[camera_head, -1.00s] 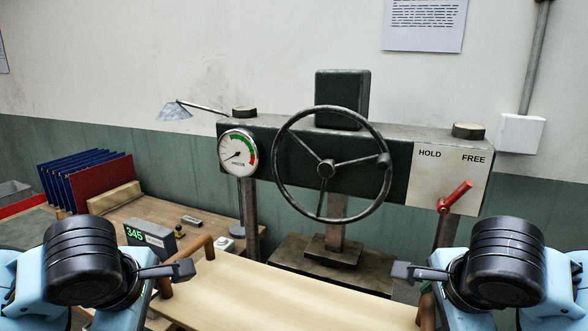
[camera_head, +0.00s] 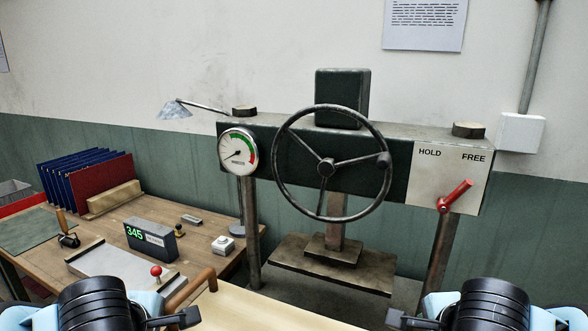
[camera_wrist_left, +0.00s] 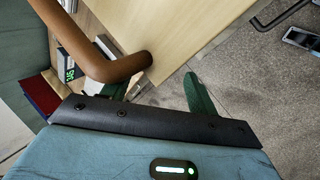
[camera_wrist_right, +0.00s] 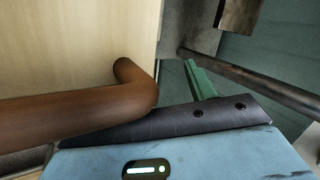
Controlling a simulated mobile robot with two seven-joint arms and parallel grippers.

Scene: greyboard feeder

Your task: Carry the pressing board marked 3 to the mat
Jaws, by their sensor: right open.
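A pale wooden board (camera_head: 255,312) lies flat at the bottom of the head view. Brown bent handles stand at its ends; the left one (camera_head: 195,287) shows in the head view, the right one (camera_wrist_right: 80,108) in the right wrist view. No number shows on the board. My left gripper (camera_head: 188,317) is open beside the left handle, with its green fingers apart in the left wrist view (camera_wrist_left: 165,90). My right gripper (camera_head: 397,319) is open near the right handle; one finger shows in its wrist view. A green mat (camera_head: 25,230) lies on the bench at left.
A press with a handwheel (camera_head: 327,168), gauge (camera_head: 238,147) and red lever (camera_head: 455,196) stands ahead. The wooden bench (camera_head: 115,222) at left holds a display reading 345 (camera_head: 150,240), a grey plate (camera_head: 115,272) and upright blue and red boards (camera_head: 100,180).

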